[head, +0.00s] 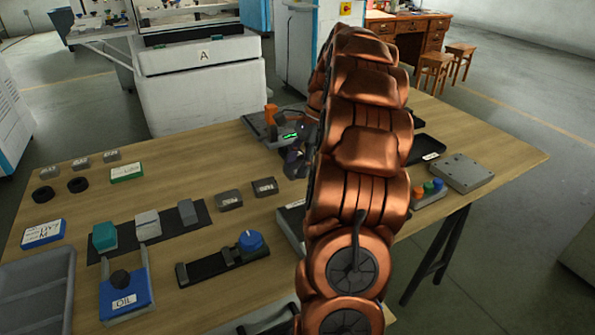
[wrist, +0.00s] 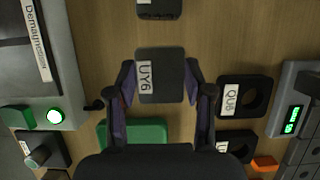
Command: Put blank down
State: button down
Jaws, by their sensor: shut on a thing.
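The blank is a dark grey block with a white label reading UY6 (wrist: 172,75), in the middle of the wrist view. My gripper (wrist: 160,82) is shut on it, one finger on each side. I cannot tell whether its underside touches the wooden table or is above it. In the head view my gripper (head: 297,158) shows only partly beside my copper arm, near a device with a green display (head: 290,136). The blank cannot be made out there.

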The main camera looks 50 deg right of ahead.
jog(key=shift+f, duration=1.05)
jog(key=shift+c, duration=2.2)
grip_release()
jog(key=shift+f, duration=0.15)
jog(key=p+v, duration=0.2)
jog(key=v, duration=1)
jog(key=shift+p, duration=0.3)
jog(key=shift+a, duration=0.1)
